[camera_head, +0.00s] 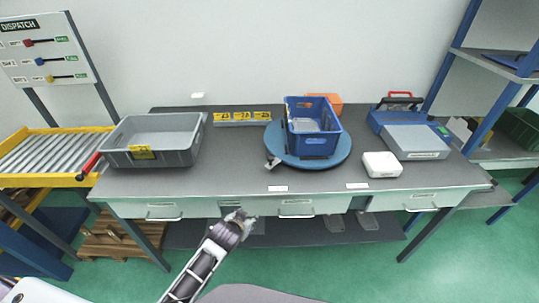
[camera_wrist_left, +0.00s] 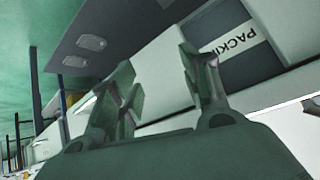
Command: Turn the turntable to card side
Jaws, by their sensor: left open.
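A round blue turntable (camera_head: 340,155) lies on the grey bench top, right of the middle. A blue crate (camera_head: 313,148) stands on it, with grey contents inside. Which side of the turntable faces front cannot be told. My left gripper (camera_head: 240,218) is in front of the bench, below the top's front edge and near the drawers, apart from the turntable. In the left wrist view its two fingers (camera_wrist_left: 160,85) stand apart with nothing between them. My right gripper is not in view.
A grey bin (camera_head: 117,153) stands at the bench's left. A white box (camera_head: 382,164) and a blue case (camera_head: 388,117) are on the right. An orange box (camera_head: 334,99) is behind the crate. A yellow roller conveyor (camera_head: 68,182) adjoins the left.

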